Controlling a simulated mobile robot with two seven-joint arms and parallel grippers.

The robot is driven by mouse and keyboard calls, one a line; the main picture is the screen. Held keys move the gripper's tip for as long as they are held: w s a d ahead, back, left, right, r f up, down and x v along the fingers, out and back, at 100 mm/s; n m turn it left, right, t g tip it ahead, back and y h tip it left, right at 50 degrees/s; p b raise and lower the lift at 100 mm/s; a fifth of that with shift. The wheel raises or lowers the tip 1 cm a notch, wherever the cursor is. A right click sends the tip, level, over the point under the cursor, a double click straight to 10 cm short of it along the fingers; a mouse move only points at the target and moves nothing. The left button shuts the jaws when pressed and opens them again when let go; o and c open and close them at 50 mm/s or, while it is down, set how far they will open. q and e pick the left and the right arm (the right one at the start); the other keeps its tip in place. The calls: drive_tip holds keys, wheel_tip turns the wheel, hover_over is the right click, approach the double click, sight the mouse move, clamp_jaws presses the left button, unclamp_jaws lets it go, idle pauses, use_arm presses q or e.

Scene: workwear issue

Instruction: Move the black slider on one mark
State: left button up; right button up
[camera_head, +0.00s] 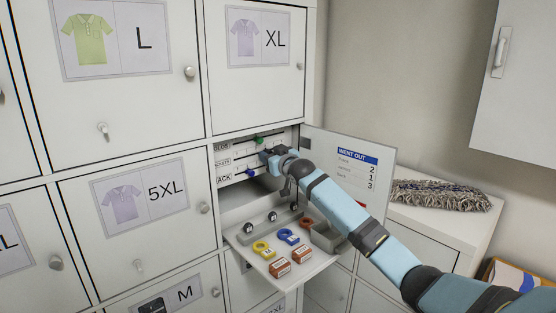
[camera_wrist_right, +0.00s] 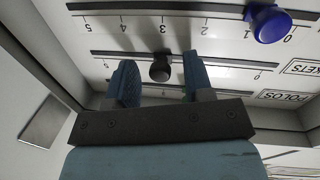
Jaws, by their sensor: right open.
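The black slider (camera_wrist_right: 160,68) is a round knob on the middle rail (camera_wrist_right: 225,62) of the white scale board in the right wrist view, where the board appears upside down. The open fingers of my right gripper (camera_wrist_right: 155,82) stand on either side of it, with a gap on each side. The number under the knob cannot be read. In the head view my right gripper (camera_head: 270,155) is at the board in the open compartment and hides the black slider. My left gripper is not in view.
A blue slider (camera_wrist_right: 268,22) sits near 1 on a neighbouring rail; a green slider (camera_head: 260,140) sits on the top rail. Below, a fold-down shelf (camera_head: 240,243) holds tape rolls and small boxes. The open door (camera_head: 322,140) carries a "WENT OUT" sheet (camera_head: 357,165) reading 2, 1, 3.

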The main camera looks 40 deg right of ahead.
use_arm(q)
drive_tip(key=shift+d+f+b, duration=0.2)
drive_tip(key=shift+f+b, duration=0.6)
drive_tip(key=shift+b, duration=0.1)
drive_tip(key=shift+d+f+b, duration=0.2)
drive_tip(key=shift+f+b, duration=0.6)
drive_tip(key=shift+b, duration=0.05)
use_arm(e)
drive_tip(key=s, duration=1.3)
drive_tip(key=shift+s+a, duration=0.25)
drive_tip(key=shift+a, duration=0.1)
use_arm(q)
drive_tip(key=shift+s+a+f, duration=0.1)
use_arm(e)
drive_tip(key=shift+f, duration=0.15)
